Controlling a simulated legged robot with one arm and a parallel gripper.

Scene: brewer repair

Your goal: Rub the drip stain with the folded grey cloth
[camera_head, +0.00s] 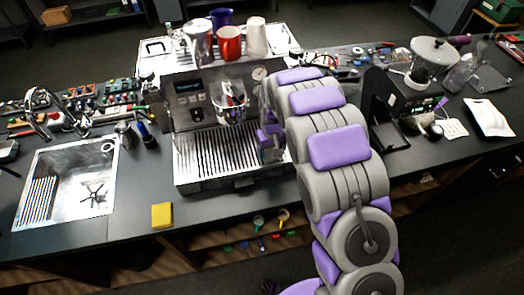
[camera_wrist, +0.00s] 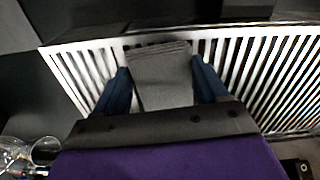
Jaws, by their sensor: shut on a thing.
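My gripper (camera_wrist: 161,92) is shut on the folded grey cloth (camera_wrist: 160,72), which sits between its two blue fingers in the wrist view. The cloth is over the slatted drip tray (camera_wrist: 262,72); I cannot tell whether it touches the slats. In the head view my gripper (camera_head: 268,143) is at the right end of the drip tray (camera_head: 215,155), in front of the espresso machine (camera_head: 190,95). The cloth is hidden there by my arm. I cannot make out the drip stain in either view.
A sink (camera_head: 68,180) is at the left, and a yellow sponge (camera_head: 162,215) lies near the counter's front edge. Cups, including a red one (camera_head: 229,42), stand on top of the machine. A black grinder (camera_head: 400,105) stands to the right of my arm. Glassware (camera_wrist: 18,155) shows in the wrist view.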

